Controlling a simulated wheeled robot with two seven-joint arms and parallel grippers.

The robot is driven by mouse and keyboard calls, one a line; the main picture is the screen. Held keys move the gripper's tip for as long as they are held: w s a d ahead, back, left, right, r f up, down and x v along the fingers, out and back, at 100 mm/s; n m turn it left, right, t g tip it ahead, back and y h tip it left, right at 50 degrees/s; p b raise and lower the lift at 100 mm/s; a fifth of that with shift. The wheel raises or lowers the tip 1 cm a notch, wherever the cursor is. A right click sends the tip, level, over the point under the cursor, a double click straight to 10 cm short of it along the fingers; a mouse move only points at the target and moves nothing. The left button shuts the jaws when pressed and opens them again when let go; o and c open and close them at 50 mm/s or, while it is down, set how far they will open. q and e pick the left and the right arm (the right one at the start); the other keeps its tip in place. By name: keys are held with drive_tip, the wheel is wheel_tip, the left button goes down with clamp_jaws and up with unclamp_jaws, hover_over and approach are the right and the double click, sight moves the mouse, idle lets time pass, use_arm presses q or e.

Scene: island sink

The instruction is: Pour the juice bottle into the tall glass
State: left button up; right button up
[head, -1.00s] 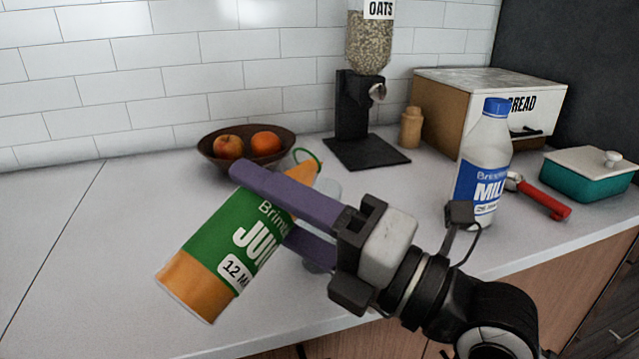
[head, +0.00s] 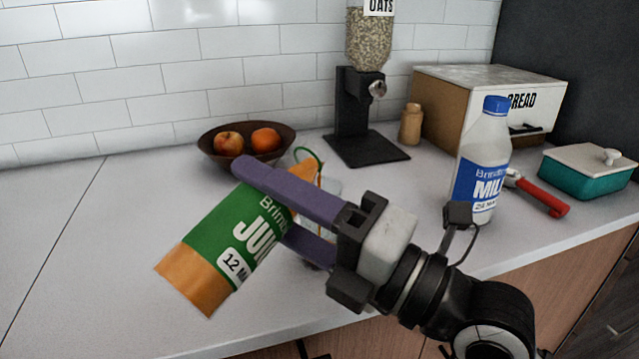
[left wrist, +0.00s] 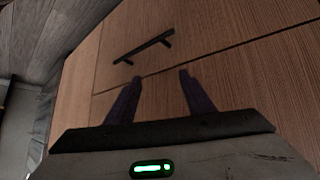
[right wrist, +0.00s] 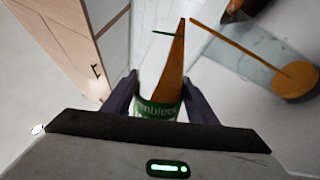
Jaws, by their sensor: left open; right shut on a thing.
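The juice bottle (head: 240,238), with a green label and orange contents, is tilted, its neck pointing up and right in the head view. My right gripper (head: 262,200) is shut around it above the counter. The clear tall glass (head: 333,187) is mostly hidden behind the gripper fingers. In the right wrist view, the bottle (right wrist: 158,106) lies between the fingers, and a thin orange stream (right wrist: 245,51) runs from near its mouth to a round orange-brown pool (right wrist: 297,82), apparently inside the glass. My left gripper (left wrist: 160,78) is open and empty, facing a wooden cabinet front.
A milk bottle (head: 482,165) stands right of my right gripper. Behind are a fruit bowl (head: 212,155), an oats dispenser (head: 350,105) and a bread box (head: 440,107). A red-handled tool (head: 540,197) and a teal dish (head: 580,178) are at right. The left counter is clear.

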drive_tip(key=shift+r+m+p, duration=0.35)
drive_tip(key=shift+m+p, duration=0.15)
idle(3.2)
